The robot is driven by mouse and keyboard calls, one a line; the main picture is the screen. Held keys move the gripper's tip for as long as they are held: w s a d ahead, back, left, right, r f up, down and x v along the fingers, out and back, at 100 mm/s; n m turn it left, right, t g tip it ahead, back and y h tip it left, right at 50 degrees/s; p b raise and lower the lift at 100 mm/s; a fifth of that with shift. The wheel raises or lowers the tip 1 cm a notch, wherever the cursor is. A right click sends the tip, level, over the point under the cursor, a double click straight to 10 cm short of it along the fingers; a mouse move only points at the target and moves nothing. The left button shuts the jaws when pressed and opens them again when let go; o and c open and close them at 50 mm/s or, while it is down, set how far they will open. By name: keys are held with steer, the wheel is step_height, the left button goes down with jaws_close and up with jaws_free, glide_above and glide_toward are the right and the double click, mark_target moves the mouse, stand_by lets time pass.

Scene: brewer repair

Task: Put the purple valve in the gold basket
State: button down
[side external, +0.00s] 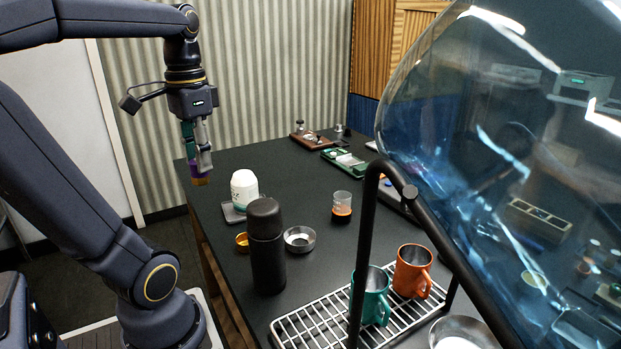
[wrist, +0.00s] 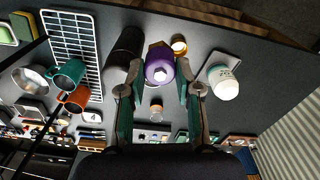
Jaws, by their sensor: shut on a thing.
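My gripper (side external: 197,160) is shut on the purple valve (side external: 196,172) and holds it in the air near the left edge of the dark table. In the wrist view, the valve (wrist: 159,69) sits between the fingertips of my gripper (wrist: 158,82), with a gold hexagonal end showing. A small gold basket (side external: 242,240) stands on the table behind the black flask, partly hidden by it. It also shows in the wrist view (wrist: 179,45), just beyond the valve and to its right.
A black flask (side external: 267,255) stands beside the basket, with a silver bowl (side external: 299,239) to its right. A white jar (side external: 243,187) stands on a grey plate. A wire rack (side external: 310,327) bears green and orange mugs. A large glass shape (side external: 510,130) fills the right.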

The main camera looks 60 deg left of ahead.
steer(key=s+f, duration=0.2)
steer(key=s, duration=0.1)
glide_toward(241, 241)
steer(key=d, duration=0.2)
steer(key=shift+d+f, duration=0.25)
steer(key=shift+d, duration=0.05)
steer(key=shift+w+a+f, duration=0.1)
steer(key=shift+w+f, duration=0.15)
steer(key=shift+w+a+f, duration=0.1)
steer(key=shift+w+f, duration=0.05)
steer(key=shift+f, duration=0.8)
steer(key=shift+w+a+f, duration=0.1)
steer(key=shift+f, duration=0.85)
steer(key=c, duration=0.8)
jaws_free()
steer(key=shift+f, duration=0.1)
